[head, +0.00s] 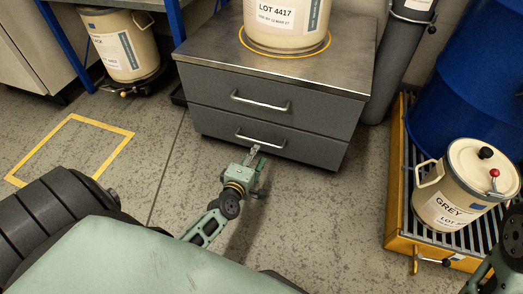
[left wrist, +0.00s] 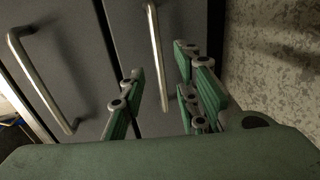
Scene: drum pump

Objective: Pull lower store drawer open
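The grey store cabinet has two drawers, and both look shut. The lower drawer (head: 212,124) has a metal bar handle (head: 262,139), which also shows in the left wrist view (left wrist: 154,40). My left gripper (head: 255,151) is just in front of this handle. In the left wrist view its green-padded fingers (left wrist: 160,95) are apart, with the handle bar lying between them in the picture. I see no clear contact. The upper drawer (head: 215,88) has a similar handle (head: 260,101). My right gripper is not clearly in view; only part of that arm shows at the lower right.
A cream LOT 4417 container (head: 285,25) stands on the cabinet top (head: 205,45). On the right, an orange-edged grated pallet (head: 393,190) holds a GREY container (head: 458,190) and a blue drum (head: 475,85). The floor in front of the cabinet (head: 310,205) is clear.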

